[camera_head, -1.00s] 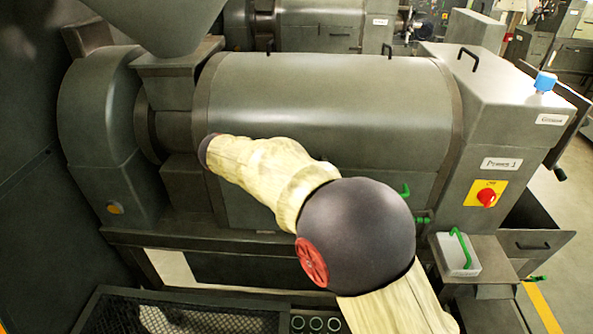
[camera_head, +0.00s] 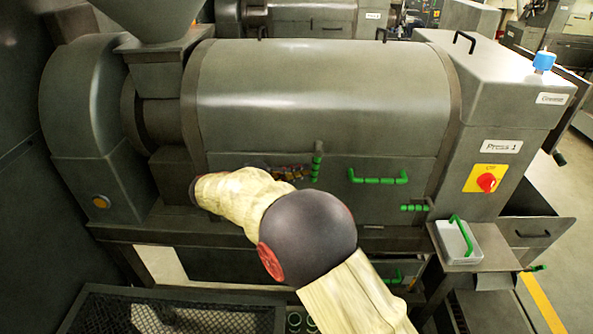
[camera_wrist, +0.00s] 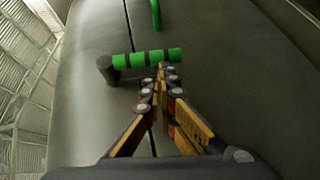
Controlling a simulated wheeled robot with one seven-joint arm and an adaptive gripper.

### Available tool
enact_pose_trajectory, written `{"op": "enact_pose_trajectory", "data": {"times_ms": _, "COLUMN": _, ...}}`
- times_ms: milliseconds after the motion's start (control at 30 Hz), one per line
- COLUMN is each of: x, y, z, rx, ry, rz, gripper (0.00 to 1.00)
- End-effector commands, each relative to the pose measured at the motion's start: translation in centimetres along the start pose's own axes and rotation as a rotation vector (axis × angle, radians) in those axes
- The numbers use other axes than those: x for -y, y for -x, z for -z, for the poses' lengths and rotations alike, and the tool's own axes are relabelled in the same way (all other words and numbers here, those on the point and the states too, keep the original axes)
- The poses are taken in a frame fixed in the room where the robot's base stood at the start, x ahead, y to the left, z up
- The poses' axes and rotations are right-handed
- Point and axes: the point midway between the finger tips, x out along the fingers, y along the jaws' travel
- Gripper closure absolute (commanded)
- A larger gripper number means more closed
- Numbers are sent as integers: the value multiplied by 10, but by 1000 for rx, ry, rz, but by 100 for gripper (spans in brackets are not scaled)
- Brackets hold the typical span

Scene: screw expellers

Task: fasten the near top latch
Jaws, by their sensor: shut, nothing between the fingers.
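A green latch (camera_head: 317,168) stands upright on the press front, just at the seam below the rounded cover (camera_head: 320,100). In the wrist view the latch (camera_wrist: 148,57) shows as a green banded bar with a dark round pivot at its left end. My gripper (camera_head: 308,172) is left of the latch, its fingertips close beside it. In the wrist view my gripper (camera_wrist: 162,72) is shut and empty, its tips at the bar's lower edge; I cannot tell whether they touch. My arm hides part of the lower front panel.
A green handle (camera_head: 378,178) is on the front panel right of the latch, and another green latch (camera_head: 414,208) is farther right. A red switch (camera_head: 486,182) is on the end housing. A white tray (camera_head: 458,243) with a green-handled item stands at lower right.

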Motion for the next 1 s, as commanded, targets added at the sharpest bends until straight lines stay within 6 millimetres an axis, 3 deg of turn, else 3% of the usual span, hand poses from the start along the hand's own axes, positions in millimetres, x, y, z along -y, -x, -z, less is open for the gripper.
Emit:
{"op": "enact_pose_trajectory", "data": {"times_ms": 733, "x": 1, "y": -3, "z": -2, "rx": 0, "ry": -1, "rz": 1, "gripper": 100}}
{"op": "enact_pose_trajectory", "data": {"times_ms": 867, "x": 2, "y": 6, "z": -1, "rx": -2, "ry": -1, "rz": 2, "gripper": 100}}
{"op": "enact_pose_trajectory", "data": {"times_ms": 1000, "x": 2, "y": 29, "z": -1, "rx": -4, "ry": 0, "rz": 2, "gripper": 100}}
